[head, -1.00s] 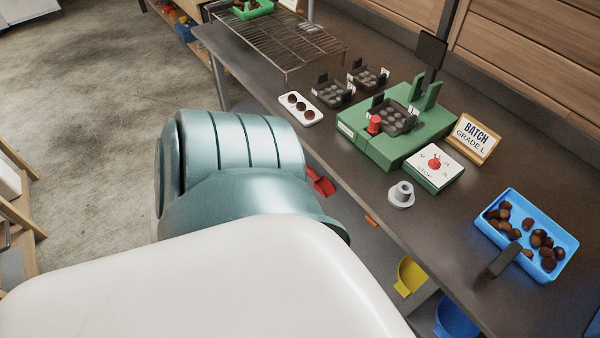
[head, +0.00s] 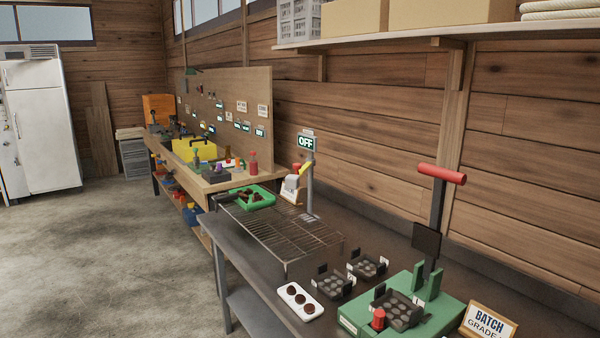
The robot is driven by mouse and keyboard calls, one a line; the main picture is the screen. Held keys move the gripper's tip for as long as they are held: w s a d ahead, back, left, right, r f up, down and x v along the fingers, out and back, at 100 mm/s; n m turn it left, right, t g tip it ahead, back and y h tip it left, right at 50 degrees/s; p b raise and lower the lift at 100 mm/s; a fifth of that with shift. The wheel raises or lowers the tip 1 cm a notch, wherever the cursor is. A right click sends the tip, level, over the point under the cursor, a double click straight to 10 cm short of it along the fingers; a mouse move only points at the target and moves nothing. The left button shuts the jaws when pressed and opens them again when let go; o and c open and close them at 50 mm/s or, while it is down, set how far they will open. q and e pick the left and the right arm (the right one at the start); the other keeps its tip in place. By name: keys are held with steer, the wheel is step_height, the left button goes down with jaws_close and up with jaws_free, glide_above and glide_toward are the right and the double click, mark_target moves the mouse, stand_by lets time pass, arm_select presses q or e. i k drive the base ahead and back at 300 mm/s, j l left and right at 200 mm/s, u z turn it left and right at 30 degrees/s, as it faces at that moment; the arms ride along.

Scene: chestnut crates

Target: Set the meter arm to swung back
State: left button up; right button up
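No part is clearly labelled as the meter arm. At the far end of the grey bench, a grey post (head: 310,192) carries a small display reading OFF (head: 306,143). A short yellow piece (head: 307,168) sits tilted at the post, beside a small beige device (head: 292,188) with a red top. Nearer, a green press (head: 410,304) has an upright dark lever with a red crossbar handle (head: 442,173). Neither gripper is in view.
A wire rack (head: 285,240) bears a green tray (head: 249,204). Dark moulds (head: 334,286) and a white tray of chestnuts (head: 286,290) lie near the press. A wooden workbench (head: 215,187) stands beyond. A shelf (head: 400,38) overhangs the bench. Floor at left is clear.

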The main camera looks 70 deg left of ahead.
mark_target(291, 181)
steer(key=i, duration=0.5)
steer(key=u, duration=2.5)
